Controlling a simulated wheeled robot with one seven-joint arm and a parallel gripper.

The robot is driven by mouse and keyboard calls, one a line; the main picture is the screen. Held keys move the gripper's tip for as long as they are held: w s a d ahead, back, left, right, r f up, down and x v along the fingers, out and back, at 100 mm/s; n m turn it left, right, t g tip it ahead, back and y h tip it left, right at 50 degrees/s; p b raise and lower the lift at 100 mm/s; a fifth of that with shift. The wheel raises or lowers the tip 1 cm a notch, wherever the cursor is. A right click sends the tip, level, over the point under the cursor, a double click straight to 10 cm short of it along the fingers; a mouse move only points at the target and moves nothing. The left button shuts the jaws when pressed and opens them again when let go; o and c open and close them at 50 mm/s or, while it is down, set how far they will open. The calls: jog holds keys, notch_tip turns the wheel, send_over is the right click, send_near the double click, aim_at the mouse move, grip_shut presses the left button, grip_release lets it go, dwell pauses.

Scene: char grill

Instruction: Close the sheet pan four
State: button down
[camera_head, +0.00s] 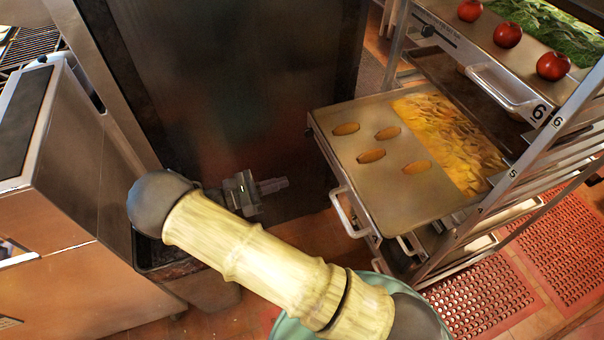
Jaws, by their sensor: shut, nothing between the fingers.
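A rack (533,150) of sheet pans stands at the right. One sheet pan (400,205) sticks far out of it to the left, holding several brown oval pieces and a bed of yellow strips. Its slot number cannot be read for certain; posts show a 6 and a 5. A metal handle (345,215) shows at the left, below this pan. My gripper (280,185) is shut and empty, left of the pan and apart from it, pointing right. My arm crosses the lower middle and hides part of the floor.
Above, a pan (490,45) carries tomatoes (508,35) and greens. Another handle (500,90) juts out near the 6. Steel equipment (75,190) stands left, and a dark steel cabinet (240,80) behind. Red mats (565,240) lie right. Floor shows between gripper and rack.

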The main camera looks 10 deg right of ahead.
aim_at(336, 166)
jog(key=p+x, duration=0.5)
jog(key=x, duration=0.7)
jog(key=shift+d+r, duration=0.15)
jog(key=shift+w+d, duration=0.25)
jog(key=shift+d, duration=0.3)
jog(key=shift+s, duration=0.15)
